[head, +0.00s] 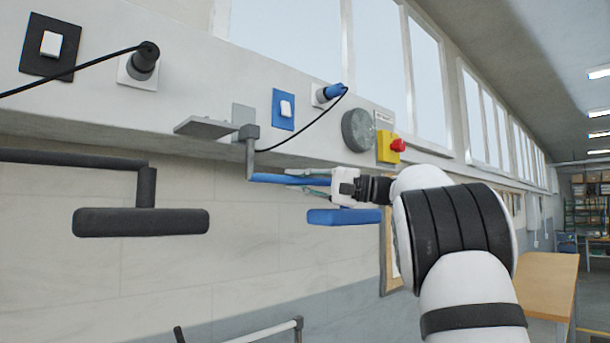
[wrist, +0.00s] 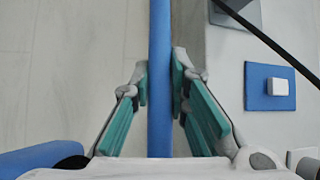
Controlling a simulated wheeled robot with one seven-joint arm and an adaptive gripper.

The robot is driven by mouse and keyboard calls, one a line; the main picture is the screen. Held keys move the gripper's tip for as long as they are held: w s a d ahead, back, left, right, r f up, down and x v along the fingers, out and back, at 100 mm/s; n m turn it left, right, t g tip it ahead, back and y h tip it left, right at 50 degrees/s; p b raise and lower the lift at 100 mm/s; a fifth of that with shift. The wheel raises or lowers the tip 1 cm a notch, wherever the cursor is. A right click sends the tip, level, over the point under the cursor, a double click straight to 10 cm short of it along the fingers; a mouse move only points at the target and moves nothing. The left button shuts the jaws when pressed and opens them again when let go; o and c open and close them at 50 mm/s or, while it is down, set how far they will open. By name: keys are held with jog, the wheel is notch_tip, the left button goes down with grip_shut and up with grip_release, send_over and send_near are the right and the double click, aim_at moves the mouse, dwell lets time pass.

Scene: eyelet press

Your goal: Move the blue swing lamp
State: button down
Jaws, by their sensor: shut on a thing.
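The blue swing lamp has a blue arm (head: 270,179) that reaches right from a grey wall bracket (head: 250,150), and a blue lamp head (head: 344,217) hanging below. My gripper (head: 318,181) is shut on the blue arm, partway along it. In the wrist view the blue arm (wrist: 160,60) runs between the two teal finger pads of my gripper (wrist: 160,85). The lamp head (wrist: 40,158) shows at the lower left there. My gripper hides the arm's far end and its joint to the head in the head view.
A black swing lamp (head: 140,222) hangs at the left. A blue switch (head: 284,110), a blue plug (head: 330,92) with a black cable, a grey disc (head: 358,130) and a red button (head: 398,145) are on the wall above. A grey shelf plate (head: 205,127) juts out near the bracket.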

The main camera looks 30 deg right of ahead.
jog(key=shift+w+g, duration=0.25)
jog(key=shift+g, duration=0.05)
jog(key=c, duration=1.5)
grip_release()
jog(key=shift+c, duration=0.2)
jog(key=v, duration=1.2)
jog(key=shift+f, duration=0.2)
